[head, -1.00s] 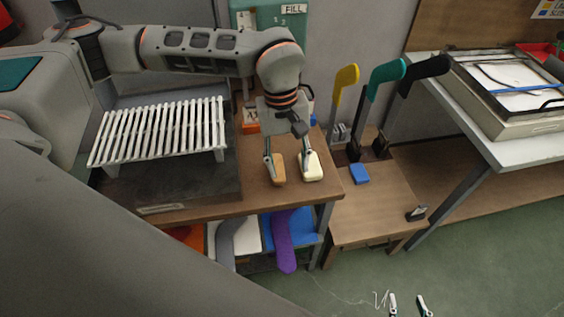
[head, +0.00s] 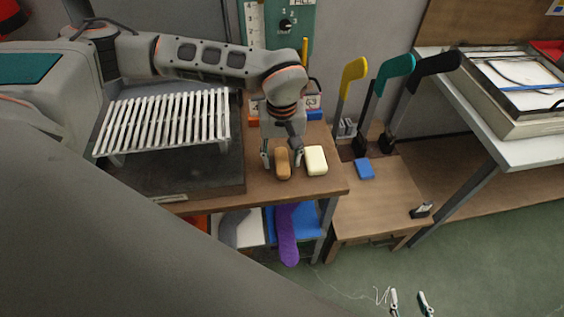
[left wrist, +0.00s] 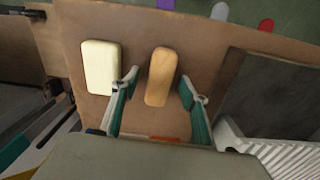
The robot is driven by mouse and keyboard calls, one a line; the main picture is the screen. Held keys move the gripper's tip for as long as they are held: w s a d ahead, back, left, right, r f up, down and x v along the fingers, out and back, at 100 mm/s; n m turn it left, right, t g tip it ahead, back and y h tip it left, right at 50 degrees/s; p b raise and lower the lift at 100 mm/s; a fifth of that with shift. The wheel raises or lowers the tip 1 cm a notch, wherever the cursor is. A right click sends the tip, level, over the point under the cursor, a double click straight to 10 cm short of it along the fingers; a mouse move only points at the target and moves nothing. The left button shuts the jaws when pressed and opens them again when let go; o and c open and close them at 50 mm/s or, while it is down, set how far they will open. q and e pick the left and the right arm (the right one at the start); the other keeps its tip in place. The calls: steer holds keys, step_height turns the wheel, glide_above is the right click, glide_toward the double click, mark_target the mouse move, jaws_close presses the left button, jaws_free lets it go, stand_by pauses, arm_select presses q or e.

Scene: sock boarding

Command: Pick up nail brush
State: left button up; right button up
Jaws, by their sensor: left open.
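The nail brush (head: 283,165) looks like a brown wooden block with rounded ends, lying on the wooden bench top; it also shows in the left wrist view (left wrist: 162,75). A cream block (head: 316,160), perhaps soap, lies just to its right in the head view; in the left wrist view the cream block (left wrist: 101,67) is left of the brush. My left gripper (head: 282,161) is open, with one finger on each side of the brush and gaps visible in the wrist view. My right gripper (head: 409,302) shows only its separated fingertips at the bottom edge, with nothing between them.
A white slatted rack (head: 165,122) on a dark slab stands left of the brush. Yellow, teal and black sock forms (head: 395,72) stand at the right on a lower table (head: 375,205), with a blue block (head: 365,169). Coloured socks lie on the shelf below.

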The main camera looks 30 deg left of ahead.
arm_select(q)
steer(key=c, duration=1.2)
steer(key=shift+r, duration=0.1)
